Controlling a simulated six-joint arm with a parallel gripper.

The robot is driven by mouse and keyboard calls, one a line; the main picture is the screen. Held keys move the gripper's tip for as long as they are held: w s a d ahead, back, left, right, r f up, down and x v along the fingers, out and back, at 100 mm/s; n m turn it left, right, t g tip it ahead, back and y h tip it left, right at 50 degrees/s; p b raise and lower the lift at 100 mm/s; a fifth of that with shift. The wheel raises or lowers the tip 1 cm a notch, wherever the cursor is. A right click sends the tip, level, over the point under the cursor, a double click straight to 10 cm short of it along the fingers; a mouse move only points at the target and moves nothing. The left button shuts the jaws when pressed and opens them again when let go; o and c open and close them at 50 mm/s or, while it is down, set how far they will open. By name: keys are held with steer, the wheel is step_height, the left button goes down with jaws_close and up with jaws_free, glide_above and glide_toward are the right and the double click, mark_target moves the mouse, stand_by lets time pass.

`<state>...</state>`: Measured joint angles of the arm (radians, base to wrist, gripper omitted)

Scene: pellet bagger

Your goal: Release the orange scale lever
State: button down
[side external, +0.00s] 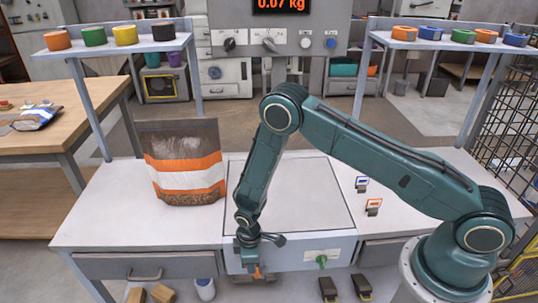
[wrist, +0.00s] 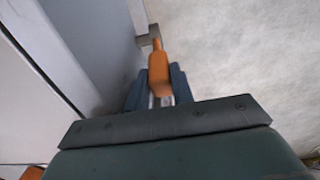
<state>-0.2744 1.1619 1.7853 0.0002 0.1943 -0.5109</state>
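My gripper (side external: 250,262) points down in front of the scale's front face, at the orange lever. In the wrist view the orange lever (wrist: 158,68) lies between the two dark fingers (wrist: 158,88), which sit flush along its sides with no clear gap. A grey bracket (wrist: 149,38) shows at its far end. The finger contact is partly hidden in the side view.
A filled bag with an orange and white band (side external: 187,175) stands left of the scale plate. Two small labelled stands (side external: 362,183) (side external: 373,206) sit on the right. The display (side external: 282,5) reads 0.07 kg. The scale plate is bare.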

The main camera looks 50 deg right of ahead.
steer(key=shift+s+d+t+y, duration=1)
steer(key=shift+t+y, duration=0.1)
steer(key=shift+r, duration=0.1)
steer(key=c, duration=1.5)
jaws_free()
steer(key=shift+r, duration=0.1)
steer(key=shift+v, duration=6.8)
